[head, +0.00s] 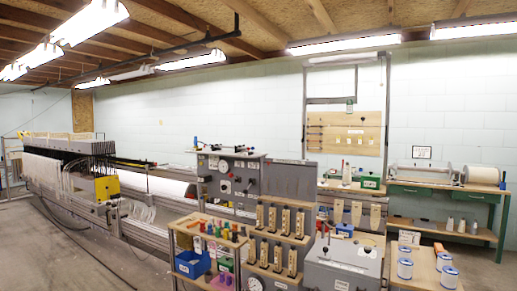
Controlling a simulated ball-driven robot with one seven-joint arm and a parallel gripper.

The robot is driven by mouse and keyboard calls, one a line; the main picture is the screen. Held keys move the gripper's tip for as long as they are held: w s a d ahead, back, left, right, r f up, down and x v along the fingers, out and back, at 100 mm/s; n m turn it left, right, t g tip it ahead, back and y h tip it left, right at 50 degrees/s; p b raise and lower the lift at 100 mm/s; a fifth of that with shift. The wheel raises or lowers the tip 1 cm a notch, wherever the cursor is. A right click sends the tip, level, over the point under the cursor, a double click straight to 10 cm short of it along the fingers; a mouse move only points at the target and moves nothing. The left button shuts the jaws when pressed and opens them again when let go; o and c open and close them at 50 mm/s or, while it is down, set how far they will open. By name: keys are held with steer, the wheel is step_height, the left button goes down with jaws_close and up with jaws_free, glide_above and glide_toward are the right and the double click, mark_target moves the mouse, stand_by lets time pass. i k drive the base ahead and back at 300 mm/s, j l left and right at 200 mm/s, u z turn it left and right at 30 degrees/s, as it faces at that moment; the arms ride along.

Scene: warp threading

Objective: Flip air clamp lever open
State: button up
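My gripper is not in view, and no part of my arm shows clearly. A grey control panel (233,178) with round dials and small dark fittings stands near the picture's middle. Several tan and black clamp-like pieces (285,219) stand in rows on a stepped grey rack in front. A grey sloped box (343,262) with small dark fittings on top stands to the right of the rack.
A wooden-topped cart (207,229) holds colourful small items and a blue bin (192,263). A long weaving machine (80,175) fills the left. A green workbench (440,190) with spools is at the back right. White-and-blue spools (404,269) stand front right. Bare floor (45,255) lies front left.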

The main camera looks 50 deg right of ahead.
mark_target(246, 192)
steer(key=i+l+z, duration=0.15)
steer(key=i+z, duration=0.7)
steer(key=i+j+z, duration=0.1)
steer(key=i, duration=0.4)
steer(key=i+j+z, duration=0.1)
steer(key=i, duration=0.45)
steer(key=i+j, duration=0.15)
steer(key=i, duration=0.35)
steer(key=z, duration=0.05)
